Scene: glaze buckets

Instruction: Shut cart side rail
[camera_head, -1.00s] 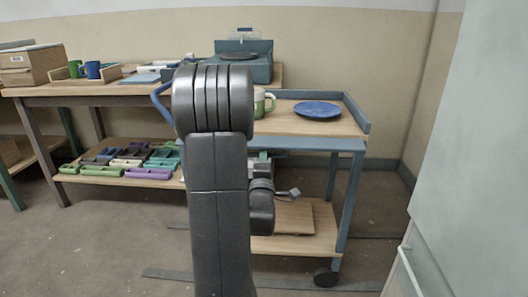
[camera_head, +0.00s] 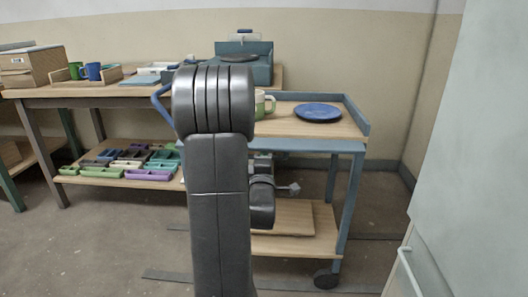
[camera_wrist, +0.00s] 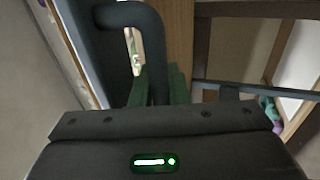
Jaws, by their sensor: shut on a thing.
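The cart (camera_head: 300,146) has a blue frame and a wooden top, with a raised blue rail (camera_head: 356,113) at its right end and another along the back. A blue curved bar (camera_head: 160,98) shows at its left end, partly behind my arm. In the wrist view, my gripper (camera_wrist: 159,88) has its green fingers closed around a dark curved bar (camera_wrist: 128,14). Whether this is the same bar I cannot tell. In the head view my arm hides the fingers and much of the cart's left side.
A blue plate (camera_head: 318,112) and a green-and-cream mug (camera_head: 263,103) stand on the cart top. A workbench (camera_head: 125,91) is at the left, with several coloured trays on its lower shelf (camera_head: 70,178). A pale cabinet (camera_head: 470,160) bounds the right.

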